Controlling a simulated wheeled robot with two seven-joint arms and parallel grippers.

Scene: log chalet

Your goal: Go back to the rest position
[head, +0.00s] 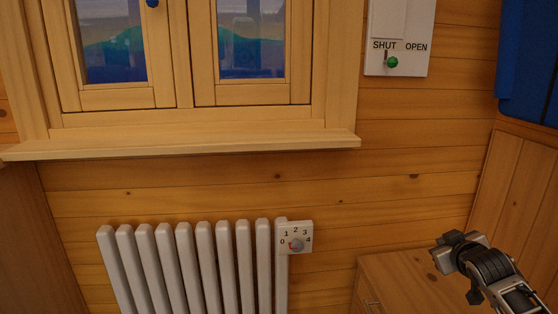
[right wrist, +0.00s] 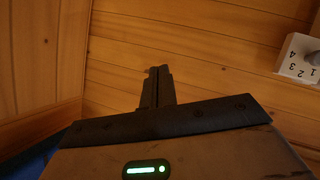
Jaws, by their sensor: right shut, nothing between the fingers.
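My right gripper (head: 447,250) is in the lower right of the head view, above a low wooden cabinet and clear of the wall fittings. Its fingers are shut with nothing between them. In the right wrist view the closed fingers (right wrist: 157,85) point toward the plank wall. My left gripper is not in view.
A white radiator (head: 195,265) stands below the window sill (head: 180,145). Its dial (head: 296,240) is marked 0 to 4 and also shows in the right wrist view (right wrist: 298,58). A white panel (head: 400,25) marked SHUT and OPEN has a green-knobbed lever (head: 392,62). The wooden cabinet (head: 400,280) is low right.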

